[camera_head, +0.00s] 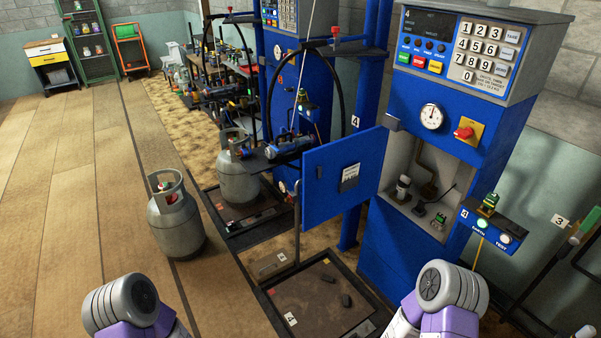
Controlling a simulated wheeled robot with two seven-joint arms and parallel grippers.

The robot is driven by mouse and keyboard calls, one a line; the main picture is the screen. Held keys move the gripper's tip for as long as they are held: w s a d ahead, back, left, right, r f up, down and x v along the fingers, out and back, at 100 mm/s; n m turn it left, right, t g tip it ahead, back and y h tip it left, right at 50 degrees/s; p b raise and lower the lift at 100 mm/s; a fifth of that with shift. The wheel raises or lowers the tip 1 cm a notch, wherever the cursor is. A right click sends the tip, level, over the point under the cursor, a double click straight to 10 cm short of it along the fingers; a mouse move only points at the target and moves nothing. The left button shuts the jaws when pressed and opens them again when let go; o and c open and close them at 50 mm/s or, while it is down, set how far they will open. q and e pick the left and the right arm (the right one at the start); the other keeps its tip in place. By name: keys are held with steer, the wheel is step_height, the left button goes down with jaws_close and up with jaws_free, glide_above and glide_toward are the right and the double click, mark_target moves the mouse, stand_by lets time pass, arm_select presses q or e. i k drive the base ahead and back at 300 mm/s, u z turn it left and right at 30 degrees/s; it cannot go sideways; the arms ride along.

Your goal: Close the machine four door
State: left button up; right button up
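Machine four (390,250) is a tall blue cabinet on the right, with a keypad, a round gauge and a red knob on its upper front. Its blue door (325,185) stands wide open, swung out to the left of the cabinet opening. The door face bears a small white and black label. The open compartment (399,160) shows a pipe and small fittings inside. Only grey and purple links of my two arms show at the bottom edge. Neither of my grippers is in view, and none is seen touching the door.
A grey gas cylinder (176,220) stands on the floor at left; another (238,180) stands behind it. A low scale platform (320,300) lies below the door. A small shelf (477,222) with lit buttons juts from the cabinet's right. The wooden floor at left is mostly clear.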

mark_target(324, 198)
steer(key=u, duration=1.15)
steer(key=i, duration=3.15)
steer(key=z, duration=3.65)
